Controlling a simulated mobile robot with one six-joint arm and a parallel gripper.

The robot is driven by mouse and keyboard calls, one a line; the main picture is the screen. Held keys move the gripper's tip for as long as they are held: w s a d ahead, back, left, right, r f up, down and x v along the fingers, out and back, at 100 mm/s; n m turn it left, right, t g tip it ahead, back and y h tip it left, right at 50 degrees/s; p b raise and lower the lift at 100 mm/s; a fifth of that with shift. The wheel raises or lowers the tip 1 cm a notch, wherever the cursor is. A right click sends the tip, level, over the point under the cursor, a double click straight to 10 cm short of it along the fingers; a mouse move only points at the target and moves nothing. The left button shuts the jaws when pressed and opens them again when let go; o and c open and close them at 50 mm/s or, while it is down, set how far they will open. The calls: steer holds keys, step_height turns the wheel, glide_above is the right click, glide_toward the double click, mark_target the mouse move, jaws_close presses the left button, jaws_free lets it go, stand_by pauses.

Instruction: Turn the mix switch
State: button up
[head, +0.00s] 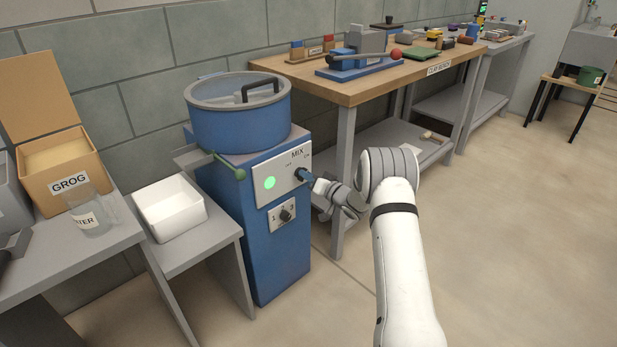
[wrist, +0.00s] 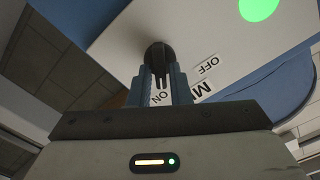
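The mix switch (head: 298,173) is a black knob on the white panel (head: 278,184) of the blue mixer (head: 255,225), under the word MIX. In the wrist view the knob (wrist: 158,57) sits between the tips of my blue fingers, with the ON label below it and OFF to the right. My gripper (head: 306,176) reaches the panel from the right. In the wrist view my gripper (wrist: 161,75) appears shut on the knob, though the contact is partly hidden. The round lamp (head: 269,183) glows green; it also shows in the wrist view (wrist: 258,8).
A lower numbered dial (head: 285,214) sits under the switch panel. A green-knobbed lever (head: 239,174) juts from the mixer's front left. A white bin (head: 170,210) stands left. A wooden workbench (head: 350,90) stands behind my arm. The floor to the right is clear.

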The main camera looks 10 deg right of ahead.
jaws_close()
steer(key=shift+n+b, duration=0.3)
steer(key=shift+s+a+n+b, duration=0.1)
steer(key=shift+a+n+b, duration=0.05)
steer(key=shift+n+b, duration=1.8)
steer(key=shift+s+a+n+b, duration=0.1)
steer(key=shift+n+b, duration=1.35)
steer(key=shift+n, duration=1)
steer(key=shift+a+n+b, duration=0.15)
steer(key=shift+n+b, duration=1.55)
steer(key=shift+n, duration=0.8)
steer(key=shift+o, duration=1.8)
jaws_free()
steer(key=shift+d, duration=0.15)
